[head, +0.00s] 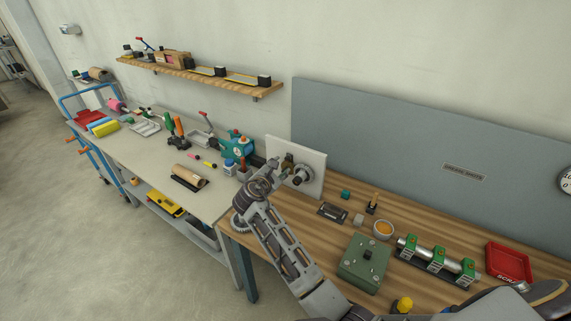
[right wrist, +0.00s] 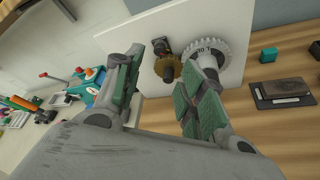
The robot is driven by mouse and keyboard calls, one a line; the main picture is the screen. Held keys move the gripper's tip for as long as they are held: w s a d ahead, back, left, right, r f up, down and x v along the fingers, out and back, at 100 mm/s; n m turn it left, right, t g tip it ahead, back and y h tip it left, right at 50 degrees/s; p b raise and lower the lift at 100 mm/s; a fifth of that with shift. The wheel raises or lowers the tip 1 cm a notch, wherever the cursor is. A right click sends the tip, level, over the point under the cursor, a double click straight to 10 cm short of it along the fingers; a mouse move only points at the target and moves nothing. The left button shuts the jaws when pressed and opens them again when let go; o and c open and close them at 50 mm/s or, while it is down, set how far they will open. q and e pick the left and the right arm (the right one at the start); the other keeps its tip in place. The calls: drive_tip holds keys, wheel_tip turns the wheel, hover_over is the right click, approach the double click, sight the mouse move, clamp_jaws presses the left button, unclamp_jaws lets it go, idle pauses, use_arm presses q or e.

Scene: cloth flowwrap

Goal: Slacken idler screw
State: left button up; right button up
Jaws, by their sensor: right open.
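A white upright panel (head: 318,160) stands at the left end of the wooden bench and carries gears. In the right wrist view the panel (right wrist: 165,20) holds a small brass gear (right wrist: 167,70), a larger grey toothed gear (right wrist: 226,50) and a small dark block (right wrist: 160,46) above the brass one. I cannot make out the idler screw. My right gripper (head: 277,172) is in front of the panel. In the right wrist view my right gripper (right wrist: 163,82) is open and empty, its green-padded fingers on either side of the brass gear. My left gripper is not in view.
A pale table (head: 150,155) at left carries a teal machine (head: 237,146) close to the panel.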

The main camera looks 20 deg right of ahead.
sight(287, 159)
drive_tip(key=shift+b+x, duration=3.05)
drive_tip(key=shift+x, duration=0.95)
drive_tip(key=shift+w+d+f+b, duration=0.2)
drive_tip(key=shift+w+d+b, duration=0.15)
drive_tip(key=shift+w+b, duration=0.15)
drive_tip(key=shift+w+d, duration=0.15)
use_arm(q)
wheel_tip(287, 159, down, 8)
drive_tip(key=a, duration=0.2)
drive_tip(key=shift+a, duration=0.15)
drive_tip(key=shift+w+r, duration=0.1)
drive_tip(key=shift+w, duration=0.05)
use_arm(e)
drive_tip(key=shift+c, duration=0.5)
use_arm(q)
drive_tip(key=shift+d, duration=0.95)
use_arm(e)
clamp_jaws()
